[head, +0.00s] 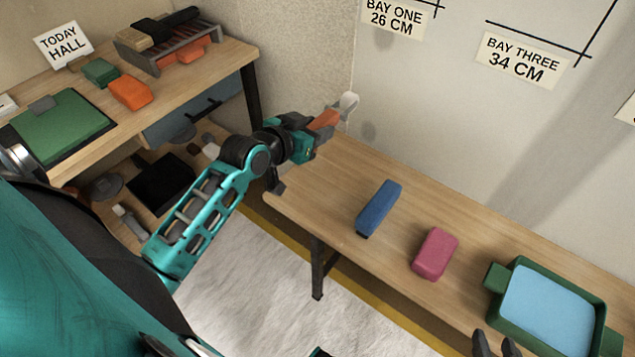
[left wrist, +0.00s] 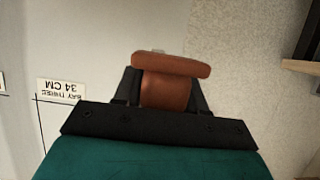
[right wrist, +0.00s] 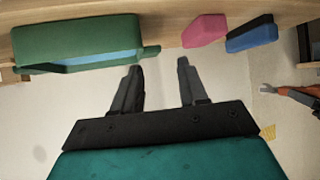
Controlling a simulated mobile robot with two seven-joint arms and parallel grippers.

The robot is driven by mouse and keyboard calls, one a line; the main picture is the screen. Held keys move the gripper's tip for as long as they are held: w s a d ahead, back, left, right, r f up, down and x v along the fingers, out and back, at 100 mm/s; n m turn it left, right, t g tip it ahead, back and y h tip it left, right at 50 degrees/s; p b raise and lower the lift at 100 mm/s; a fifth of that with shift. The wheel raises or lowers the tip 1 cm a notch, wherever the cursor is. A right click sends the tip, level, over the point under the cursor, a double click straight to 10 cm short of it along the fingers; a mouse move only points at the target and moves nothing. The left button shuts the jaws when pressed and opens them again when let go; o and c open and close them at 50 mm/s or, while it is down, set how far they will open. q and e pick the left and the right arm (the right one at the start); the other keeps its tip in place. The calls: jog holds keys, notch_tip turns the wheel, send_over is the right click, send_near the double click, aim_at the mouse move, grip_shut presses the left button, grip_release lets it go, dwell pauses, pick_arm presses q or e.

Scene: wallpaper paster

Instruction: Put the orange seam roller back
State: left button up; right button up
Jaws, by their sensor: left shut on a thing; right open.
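My left gripper (head: 312,126) is shut on the orange seam roller's handle (head: 325,120). It holds the roller up in front of the wall, above the far left end of the low bench. The roller's pale head (head: 348,105) points up and away. In the left wrist view the orange handle (left wrist: 165,92) sits between the fingers and hides most of the head. A dark slotted rack (head: 180,55) stands on the left table with dark-handled tools on top and an orange piece in it. My right gripper (right wrist: 160,85) is open and empty near the green tray.
The low bench (head: 330,165) carries a blue block (head: 379,207), a pink block (head: 435,253) and a green tray (head: 495,280) with light blue inside. The left table holds an orange block (head: 130,91), a green block (head: 100,72) and a green mat (head: 60,130). Bench space left of the blue block is clear.

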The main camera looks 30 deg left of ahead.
pick_arm(q)
jog(key=shift+a+f, duration=0.1)
jog(key=shift+a, duration=0.15)
pick_arm(e)
jog(key=shift+w+r, duration=0.1)
jog(key=shift+r, duration=0.05)
pick_arm(q)
jog(key=b, duration=0.6)
send_over(314, 196)
notch_tip(314, 196, down, 15)
jog(key=shift+w+f, duration=0.1)
jog(key=shift+f, duration=0.05)
jog(key=shift+f+b, duration=0.7)
jog(key=shift+f, duration=1.4)
pick_arm(e)
notch_tip(314, 196, down, 6)
jog(key=a, duration=0.1)
jog(key=shift+w, duration=0.2)
pick_arm(q)
jog(key=shift+f, duration=0.15)
jog(key=shift+f+b, duration=0.3)
jog(key=o, duration=1.1)
jog(key=shift+o, duration=0.6)
pick_arm(e)
jog(key=shift+f, duration=0.25)
